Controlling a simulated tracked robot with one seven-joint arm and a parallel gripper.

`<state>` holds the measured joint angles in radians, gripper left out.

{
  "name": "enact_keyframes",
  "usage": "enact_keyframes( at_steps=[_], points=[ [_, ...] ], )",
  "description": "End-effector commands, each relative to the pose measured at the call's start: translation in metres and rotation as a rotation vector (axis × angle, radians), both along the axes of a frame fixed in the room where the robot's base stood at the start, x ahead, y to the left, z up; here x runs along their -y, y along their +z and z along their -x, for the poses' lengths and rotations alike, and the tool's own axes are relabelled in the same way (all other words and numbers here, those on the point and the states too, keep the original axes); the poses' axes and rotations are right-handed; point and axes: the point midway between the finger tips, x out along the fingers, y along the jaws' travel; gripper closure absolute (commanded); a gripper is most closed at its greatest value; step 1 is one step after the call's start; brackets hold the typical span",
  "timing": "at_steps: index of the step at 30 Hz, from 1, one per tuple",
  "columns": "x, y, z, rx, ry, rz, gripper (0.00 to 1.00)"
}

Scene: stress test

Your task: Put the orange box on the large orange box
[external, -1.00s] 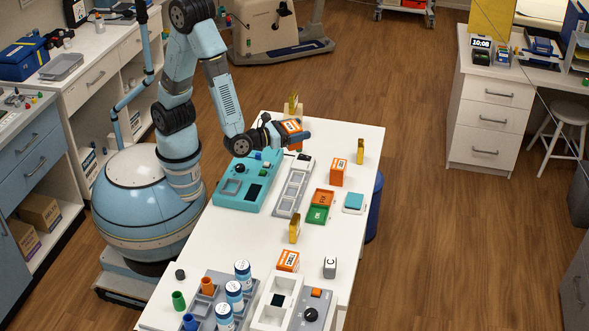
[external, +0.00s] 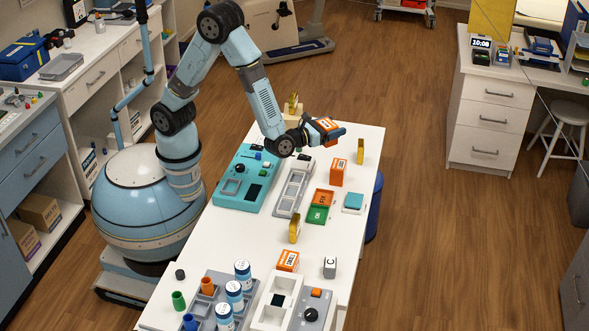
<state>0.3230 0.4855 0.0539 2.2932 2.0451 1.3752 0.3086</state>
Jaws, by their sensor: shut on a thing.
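My gripper (external: 326,128) is shut on an orange box (external: 325,125) with a white label, held above the far part of the white table. A large orange box (external: 339,172) with a white front label stands upright on the table, below and a little right of the gripper, apart from the held box. Another orange and white box (external: 288,261) lies nearer the front of the table. The fingers hide part of the held box.
The white table (external: 255,244) also bears a teal device (external: 247,178), a grey tray (external: 294,187), an orange and green tray (external: 319,206) and a small teal-topped block (external: 353,202). Yellow pieces (external: 360,151) (external: 294,229) stand nearby. Bottles (external: 243,272) crowd the front.

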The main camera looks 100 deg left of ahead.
Motion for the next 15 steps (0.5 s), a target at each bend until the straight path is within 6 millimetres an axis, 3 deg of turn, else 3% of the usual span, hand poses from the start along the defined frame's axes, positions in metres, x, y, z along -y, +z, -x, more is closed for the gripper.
enact_keyframes(
  at_steps=[9, 15],
  points=[
    [-0.001, -0.043, -0.034, -0.001, 0.0, -0.001, 0.51],
    [0.0, -0.053, -0.043, 0.0, -0.001, -0.001, 0.51]
  ],
)
